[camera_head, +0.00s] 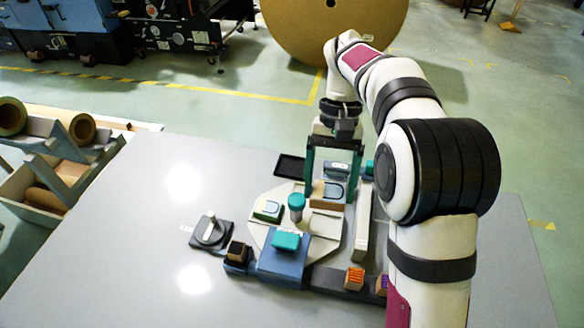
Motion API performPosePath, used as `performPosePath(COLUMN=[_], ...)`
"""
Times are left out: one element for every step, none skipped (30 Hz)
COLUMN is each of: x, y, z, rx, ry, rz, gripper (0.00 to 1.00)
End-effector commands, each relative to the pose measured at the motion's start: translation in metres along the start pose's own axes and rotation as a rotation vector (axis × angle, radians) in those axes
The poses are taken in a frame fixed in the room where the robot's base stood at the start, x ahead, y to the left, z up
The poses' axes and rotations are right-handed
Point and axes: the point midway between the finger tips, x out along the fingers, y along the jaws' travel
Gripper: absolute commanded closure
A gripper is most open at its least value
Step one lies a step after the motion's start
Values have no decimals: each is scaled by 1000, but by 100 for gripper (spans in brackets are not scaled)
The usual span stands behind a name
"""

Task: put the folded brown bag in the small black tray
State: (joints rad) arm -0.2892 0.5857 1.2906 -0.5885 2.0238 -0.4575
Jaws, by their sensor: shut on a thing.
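My gripper (329,198) points down over the back of the work area, its two teal fingers on either side of the folded brown bag (327,203). It is shut on the bag, a small tan-brown block low between the fingertips. Whether the bag touches the surface below cannot be told from this angle. The small black tray (289,166) lies flat on the grey table, behind and to the left of the gripper. The part of it that shows looks empty.
A pale octagonal plate (260,226) bears a teal-topped post (296,204) and a green-and-grey block (268,210). A blue block with a teal top (285,247) stands in front. A black round device (211,231) stands left. The table's left side (130,260) is clear.

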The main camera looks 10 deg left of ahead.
Motion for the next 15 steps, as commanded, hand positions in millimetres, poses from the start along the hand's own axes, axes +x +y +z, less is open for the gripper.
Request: performPosePath(x=[-7, -10, -14, -18, -21, -25, -28, -30, -32, -33, -34, -34, -35, -35, -34], y=[16, 26, 38, 47, 56, 68, 76, 82, 88, 92, 94, 96, 98, 97, 96], z=[1, 2, 3, 3, 3, 2, 1, -2, -7, -12, -17, -25, -32, -39, -50], rx=[-2, -9, -23, -37, -54, -86, -119, -156, -212, -259, -308, -380, -436, -499, -588], ry=[3, 2, 2, 2, 2, 2, 1, 1, 1, 0, 0, -1, -1, 0, -1], rz=[1, 4, 10, 16, 24, 38, 51, 67, 90, 110, 130, 159, 184, 209, 246], gripper=[80, 80, 80, 80, 80, 80, 80, 80, 80, 80, 80, 80, 80, 80, 80])
